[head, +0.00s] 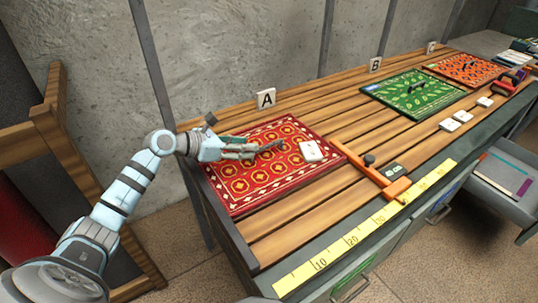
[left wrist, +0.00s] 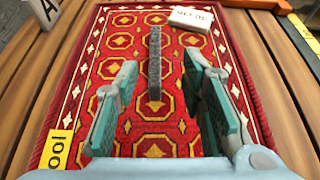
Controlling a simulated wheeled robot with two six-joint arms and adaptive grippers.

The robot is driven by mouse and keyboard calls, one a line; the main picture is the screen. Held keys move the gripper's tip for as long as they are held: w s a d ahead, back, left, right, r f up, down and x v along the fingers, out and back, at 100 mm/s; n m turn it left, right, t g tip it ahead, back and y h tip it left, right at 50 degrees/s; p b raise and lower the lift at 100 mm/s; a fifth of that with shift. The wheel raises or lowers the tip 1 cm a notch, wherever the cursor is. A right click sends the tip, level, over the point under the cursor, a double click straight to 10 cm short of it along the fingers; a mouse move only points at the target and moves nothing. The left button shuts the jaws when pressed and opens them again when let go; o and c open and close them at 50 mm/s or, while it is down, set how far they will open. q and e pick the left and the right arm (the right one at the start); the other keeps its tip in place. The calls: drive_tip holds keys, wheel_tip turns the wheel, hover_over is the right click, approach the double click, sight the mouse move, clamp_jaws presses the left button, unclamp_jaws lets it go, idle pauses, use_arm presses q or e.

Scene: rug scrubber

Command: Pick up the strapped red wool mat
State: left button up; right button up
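The red wool mat (head: 245,190) with gold medallions lies flat on the slatted bench beside sign A. In the left wrist view the mat (left wrist: 113,45) fills the middle, with a dark grey strap (left wrist: 154,62) standing along it. A yellow label (left wrist: 56,150), partly cut off, reads "ool". My left gripper (head: 268,148) is over the mat. In the left wrist view its fingers (left wrist: 162,72) are open, one on each side of the strap's line, with nothing between them that I can tell is gripped. My right gripper is out of view.
A white labelled block (head: 310,151) rests on the mat. An orange bar tool (head: 375,180) lies to its right. A green mat (head: 415,95) and an orange mat (head: 467,69) lie farther along the bench. A yellow ruler (head: 365,230) runs along the front edge.

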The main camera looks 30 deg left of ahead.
sight(265, 146)
use_arm(q)
drive_tip(key=x, duration=0.3)
drive_tip(key=shift+w+d+f+b, duration=0.1)
drive_tip(key=shift+w+f+b, duration=0.05)
drive_tip(key=shift+b, duration=0.2)
drive_tip(key=x, duration=0.2)
drive_tip(key=b+x, duration=0.2)
drive_tip(key=x, duration=0.1)
drive_tip(key=shift+w+a+f, duration=0.2)
drive_tip(key=shift+w+f, duration=0.15)
drive_tip(key=shift+f, duration=0.05)
drive_tip(key=shift+w+d, duration=0.1)
drive_tip(key=shift+w, duration=0.1)
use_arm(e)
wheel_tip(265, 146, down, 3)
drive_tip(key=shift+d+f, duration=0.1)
use_arm(q)
clamp_jaws()
